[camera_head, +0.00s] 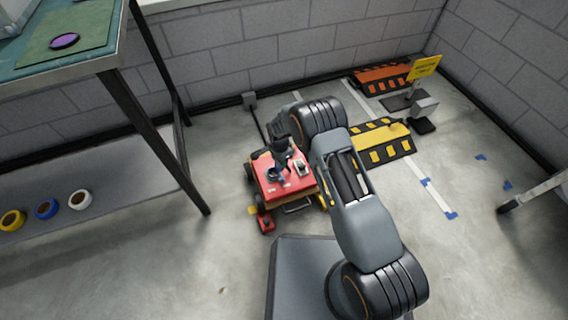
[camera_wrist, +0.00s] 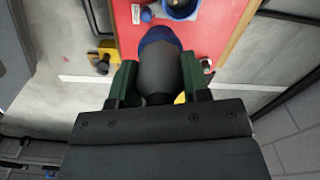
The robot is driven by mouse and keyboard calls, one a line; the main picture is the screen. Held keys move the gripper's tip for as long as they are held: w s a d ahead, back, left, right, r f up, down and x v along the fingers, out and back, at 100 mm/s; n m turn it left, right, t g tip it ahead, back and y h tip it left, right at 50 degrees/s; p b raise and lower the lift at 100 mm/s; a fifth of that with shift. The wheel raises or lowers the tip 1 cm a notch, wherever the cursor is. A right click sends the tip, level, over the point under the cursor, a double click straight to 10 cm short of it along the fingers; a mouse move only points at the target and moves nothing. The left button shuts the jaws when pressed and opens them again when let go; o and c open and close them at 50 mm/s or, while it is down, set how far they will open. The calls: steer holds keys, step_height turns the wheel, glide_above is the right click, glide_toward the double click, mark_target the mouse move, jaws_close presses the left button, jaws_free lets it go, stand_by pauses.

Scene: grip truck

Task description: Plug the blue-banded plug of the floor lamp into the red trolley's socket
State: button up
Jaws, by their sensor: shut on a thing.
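My gripper (camera_wrist: 158,80) is shut on a dark grey plug (camera_wrist: 160,72) with a blue band (camera_wrist: 158,36) at its far end, between its green fingertips. The red trolley (camera_wrist: 215,38) lies beneath and beyond the plug. A blue-ringed socket (camera_wrist: 181,10) on its top is cut by the upper edge, just beyond the plug and slightly right. In the head view, my gripper (camera_head: 280,160) is above the red trolley (camera_head: 290,184), and a small blue part shows below it. I cannot tell if plug and trolley touch. The floor lamp is not clearly identifiable.
A workbench (camera_head: 90,58) with a lower shelf stands at left, holding several coloured rolls. A yellow-black ramp (camera_head: 380,146), an orange ramp (camera_head: 382,78) and a yellow sign (camera_head: 424,67) stand beyond right. The floor left of the trolley is mostly clear.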

steer(key=shift+w+a, duration=0.1)
steer(key=shift+a, duration=0.05)
steer(key=shift+w+a+b, duration=0.35)
steer(key=shift+a+b, duration=0.3)
steer(key=shift+a, duration=0.1)
steer(key=shift+w+a+b, duration=0.35)
steer(key=shift+a+b, duration=0.25)
steer(key=shift+a, duration=0.1)
stand_by(0.6)
steer(key=shift+f, duration=0.15)
step_height(320, 180, down, 3)
steer(key=shift+f+b, duration=0.1)
steer(key=shift+b, duration=1.1)
glide_above(273, 175)
steer(key=shift+w+d+f, duration=0.1)
steer(key=shift+f, duration=2.3)
stand_by(1.4)
steer(key=o, duration=1.1)
